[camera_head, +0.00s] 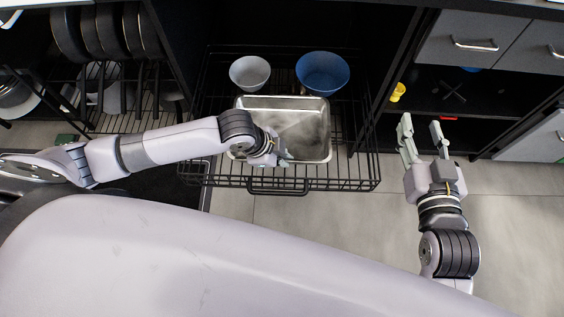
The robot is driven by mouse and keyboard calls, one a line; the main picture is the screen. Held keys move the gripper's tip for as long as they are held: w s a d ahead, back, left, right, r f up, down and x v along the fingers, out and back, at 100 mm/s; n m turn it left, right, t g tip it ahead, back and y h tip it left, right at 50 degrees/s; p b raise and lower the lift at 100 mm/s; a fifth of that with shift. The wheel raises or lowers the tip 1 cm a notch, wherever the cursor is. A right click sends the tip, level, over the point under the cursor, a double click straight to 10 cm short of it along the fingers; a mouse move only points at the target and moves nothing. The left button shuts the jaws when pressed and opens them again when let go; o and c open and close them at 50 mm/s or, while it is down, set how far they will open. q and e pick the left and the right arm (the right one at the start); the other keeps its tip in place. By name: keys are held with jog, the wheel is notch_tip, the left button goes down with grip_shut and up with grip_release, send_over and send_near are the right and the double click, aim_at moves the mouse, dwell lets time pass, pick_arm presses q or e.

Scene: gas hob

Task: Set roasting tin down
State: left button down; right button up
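The roasting tin (303,131) is a shiny rectangular metal pan. It lies in the pulled-out black wire drawer (340,176), or just above its wires; I cannot tell which. My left gripper (284,160) is over the near part of the tin, with its fingertips close to the tin's inside. The wrist and arm hide much of the gripper and the tin's near left side, so its grip is unclear. My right gripper (421,121) is open and empty, right of the drawer, with its two fingers apart.
A white bowl (250,73) and a blue bowl (322,73) stand behind the tin in the drawer. Dark pans (105,32) stand in a rack at the upper left. A yellow cup (397,92) sits on a shelf at the right. The tiled floor (345,225) before the drawer is clear.

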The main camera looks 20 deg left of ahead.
pick_arm(q)
jog(key=shift+f, duration=1)
pick_arm(e)
jog(key=r, duration=0.1)
jog(key=r+t, duration=0.2)
jog(key=shift+w+a+r+y, duration=0.25)
jog(key=shift+a+r+y, duration=0.1)
jog(key=shift+y, duration=0.05)
pick_arm(q)
jog(key=shift+f, duration=0.1)
jog(key=c, duration=1.8)
grip_release()
